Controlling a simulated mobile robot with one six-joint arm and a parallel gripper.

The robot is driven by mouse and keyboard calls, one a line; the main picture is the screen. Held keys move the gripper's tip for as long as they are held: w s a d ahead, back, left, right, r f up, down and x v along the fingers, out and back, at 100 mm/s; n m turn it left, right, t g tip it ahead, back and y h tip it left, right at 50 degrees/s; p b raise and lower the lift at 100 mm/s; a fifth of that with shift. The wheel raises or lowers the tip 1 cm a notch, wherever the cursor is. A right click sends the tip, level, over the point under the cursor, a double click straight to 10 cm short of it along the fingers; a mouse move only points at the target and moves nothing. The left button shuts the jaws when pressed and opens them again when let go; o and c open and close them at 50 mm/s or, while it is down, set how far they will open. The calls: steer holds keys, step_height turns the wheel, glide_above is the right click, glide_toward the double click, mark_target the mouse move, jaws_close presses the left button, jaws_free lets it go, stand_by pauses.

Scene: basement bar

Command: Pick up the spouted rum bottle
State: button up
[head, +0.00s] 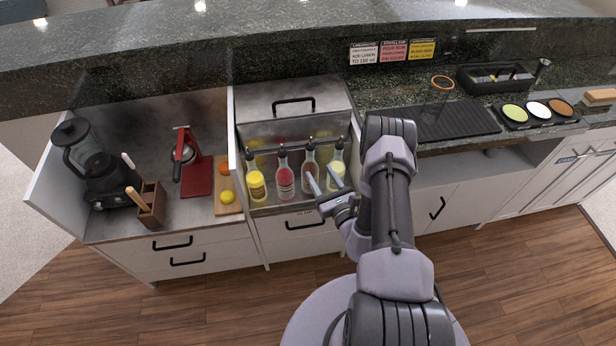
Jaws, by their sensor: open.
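Several spouted bottles stand upright in a row in the open-topped rack at the front of the bar. From left they are a yellow bottle (256,184), a red bottle (285,182), a brownish bottle (310,161) and a pale yellow bottle (338,165). Labels are too small to read; the brownish one looks most like the rum bottle. My gripper (322,177) is open and empty. Its fingers point at the two right-hand bottles and hide part of their lower bodies. I cannot tell whether it touches either.
A metal bin lid (292,107) stands behind the bottles. Left are a red juicer (195,170), a cutting board (228,198) with fruit, a blender (88,160) and a wooden holder (151,205). Right are a black mat (455,121) and a rimming tray (540,112).

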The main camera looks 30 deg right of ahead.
mark_target(310, 164)
steer(key=w+b, duration=0.1)
steer(key=w, duration=0.4)
steer(key=w+b, duration=0.2)
steer(key=w, duration=0.3)
steer(key=shift+w+d+r, duration=0.15)
steer(key=shift+w, duration=0.15)
jaws_close()
stand_by(0.7)
